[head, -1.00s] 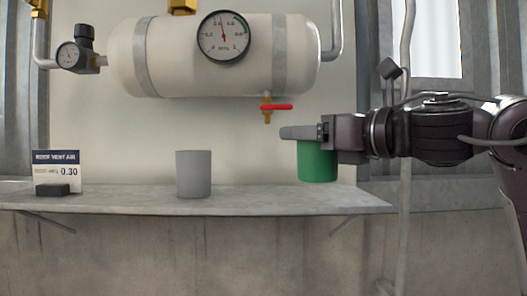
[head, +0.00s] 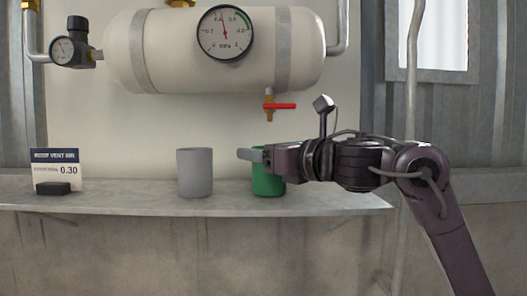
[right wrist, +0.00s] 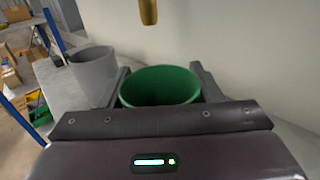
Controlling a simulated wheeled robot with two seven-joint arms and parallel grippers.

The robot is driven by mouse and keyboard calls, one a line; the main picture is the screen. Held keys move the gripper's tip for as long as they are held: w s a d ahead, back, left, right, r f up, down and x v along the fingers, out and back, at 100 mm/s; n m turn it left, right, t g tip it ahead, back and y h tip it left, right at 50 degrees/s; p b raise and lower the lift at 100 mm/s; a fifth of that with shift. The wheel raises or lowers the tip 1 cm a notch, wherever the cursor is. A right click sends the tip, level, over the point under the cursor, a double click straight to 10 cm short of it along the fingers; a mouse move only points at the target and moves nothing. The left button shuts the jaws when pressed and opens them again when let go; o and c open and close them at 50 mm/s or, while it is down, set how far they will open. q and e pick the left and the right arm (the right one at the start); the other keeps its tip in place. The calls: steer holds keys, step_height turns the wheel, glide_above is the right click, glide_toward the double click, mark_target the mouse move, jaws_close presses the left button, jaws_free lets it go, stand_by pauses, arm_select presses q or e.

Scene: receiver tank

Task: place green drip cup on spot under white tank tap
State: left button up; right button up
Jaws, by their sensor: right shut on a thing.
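The green drip cup (head: 268,186) is upright at the shelf, below the tap and partly hidden by my right gripper. My right gripper (head: 252,155) is shut on the cup, with a finger on each side of it in the right wrist view (right wrist: 160,88). The open top of the cup (right wrist: 160,84) shows there. The white tank (head: 215,50) hangs above, and its brass tap with a red handle (head: 270,106) is above the cup. The cup's base looks at shelf height; I cannot tell whether it touches. The spot is not visible. My left gripper is not in view.
A grey cup (head: 194,172) stands on the shelf (head: 130,196) to the left of the green cup; it also shows in the right wrist view (right wrist: 94,72). A small sign (head: 55,168) stands at the shelf's left. The shelf between sign and grey cup is clear.

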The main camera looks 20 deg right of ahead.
steer(key=shift+a, duration=0.1)
steer(key=shift+f, duration=0.2)
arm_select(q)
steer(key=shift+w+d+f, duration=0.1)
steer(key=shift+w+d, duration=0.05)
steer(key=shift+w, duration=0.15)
arm_select(e)
steer(key=o, duration=1.1)
steer(key=shift+c, duration=0.2)
steer(key=shift+r, duration=0.15)
steer(key=shift+s+r, duration=0.1)
steer(key=shift+r, duration=0.05)
steer(key=b+v, duration=0.4)
steer(key=v, duration=0.6)
steer(key=shift+s+d, duration=0.25)
steer(key=shift+s, duration=0.1)
steer(key=shift+s+d, duration=0.25)
steer(key=shift+s, duration=0.25)
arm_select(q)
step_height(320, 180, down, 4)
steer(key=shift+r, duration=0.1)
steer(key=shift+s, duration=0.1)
